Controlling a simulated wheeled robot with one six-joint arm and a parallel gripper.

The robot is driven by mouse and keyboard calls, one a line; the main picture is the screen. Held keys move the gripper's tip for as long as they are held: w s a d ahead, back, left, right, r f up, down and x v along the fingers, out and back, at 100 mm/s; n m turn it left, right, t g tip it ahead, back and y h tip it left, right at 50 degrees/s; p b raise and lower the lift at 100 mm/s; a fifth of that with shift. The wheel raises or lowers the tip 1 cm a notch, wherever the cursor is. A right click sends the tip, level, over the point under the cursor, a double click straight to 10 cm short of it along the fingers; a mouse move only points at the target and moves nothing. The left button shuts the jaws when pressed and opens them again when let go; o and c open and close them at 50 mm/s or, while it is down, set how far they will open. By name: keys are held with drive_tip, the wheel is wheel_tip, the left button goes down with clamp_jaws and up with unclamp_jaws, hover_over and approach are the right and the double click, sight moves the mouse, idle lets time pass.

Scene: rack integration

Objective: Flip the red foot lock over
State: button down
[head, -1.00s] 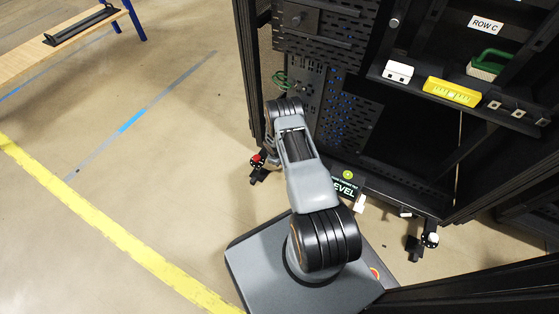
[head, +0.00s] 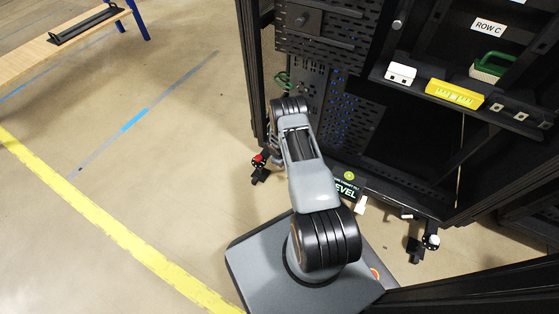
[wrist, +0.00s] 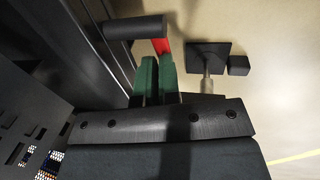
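The red foot lock (head: 258,159) sits on the caster foot at the rack's near left corner in the head view. In the wrist view it shows as a small red piece (wrist: 162,46) just past my fingertips, between a dark cylinder and a flat black foot plate (wrist: 208,57). My gripper (wrist: 157,66) has two green fingers close together with only a thin gap. I see nothing held between them. The fingertips are at or very near the red piece; contact cannot be told.
The black rack (head: 262,110) stands close on the right of my arm. Another foot with a white top (head: 432,240) is at its right corner. A shelf holds a yellow item (head: 454,94) and a white box (head: 400,74). Open floor lies left, with a wooden bench (head: 40,57) beyond.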

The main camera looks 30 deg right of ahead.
drive_tip(key=w+a+r+p, duration=0.1)
drive_tip(key=a+r+p, duration=0.1)
drive_tip(key=r, duration=0.4)
drive_tip(key=w+a+r+p, duration=0.1)
drive_tip(key=a+r+p, duration=0.1)
drive_tip(key=r+p, duration=0.2)
drive_tip(key=v, duration=0.3)
drive_tip(key=shift+r, duration=0.2)
drive_tip(key=s+a+r+m+t+p, duration=0.15)
drive_tip(key=r+p, duration=0.65)
drive_tip(key=r, duration=1.3)
drive_tip(key=a+r+m+g+p, duration=0.2)
drive_tip(key=r+p, duration=0.6)
drive_tip(key=r, duration=1.4)
drive_tip(key=s+a+r+m+t+p, duration=0.1)
drive_tip(key=s+a+r+p, duration=0.2)
drive_tip(key=r, duration=0.7)
drive_tip(key=s+a+r+m+y+p, duration=0.1)
drive_tip(key=s+a+r+p, duration=0.2)
drive_tip(key=s+r+p, duration=0.5)
drive_tip(key=s+a+r+m+t+y+p, duration=0.1)
drive_tip(key=s+a+r+p, duration=0.2)
drive_tip(key=s+r+p, duration=0.3)
drive_tip(key=s+r, duration=0.4)
drive_tip(key=r, duration=0.4)
drive_tip(key=shift+a+t, duration=0.35)
